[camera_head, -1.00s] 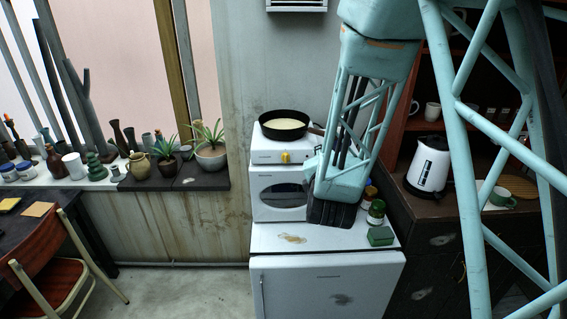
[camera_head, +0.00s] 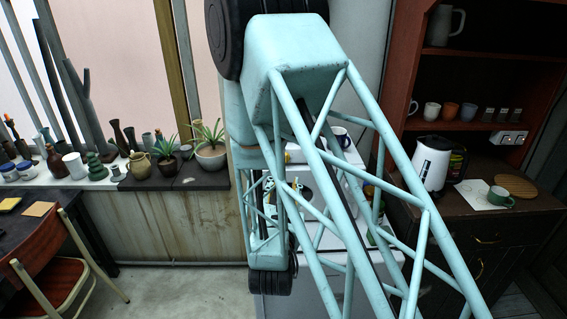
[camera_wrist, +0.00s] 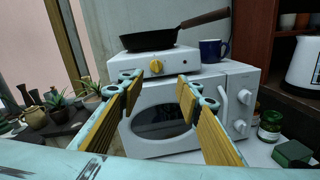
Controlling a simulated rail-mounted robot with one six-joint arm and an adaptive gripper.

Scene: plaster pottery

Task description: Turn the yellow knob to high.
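The yellow knob (camera_wrist: 157,66) is on the front of a white hot plate (camera_wrist: 183,62) in the wrist view. A black frying pan (camera_wrist: 152,41) with a brown handle sits on the hot plate. My gripper (camera_wrist: 158,84) is open and empty, its yellow-padded fingers spread in front of the hot plate and microwave. The knob appears between and beyond the fingertips, apart from them. In the head view my arm hides the pan and most of the hot plate.
The hot plate stands on a white microwave (camera_wrist: 165,120). A blue mug (camera_wrist: 212,50) is right of the pan. A green-lidded jar (camera_wrist: 270,125) and a green box (camera_wrist: 292,153) sit at right. A white kettle (camera_head: 430,165) stands on the dark cabinet. Potted plants (camera_head: 210,148) line the left ledge.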

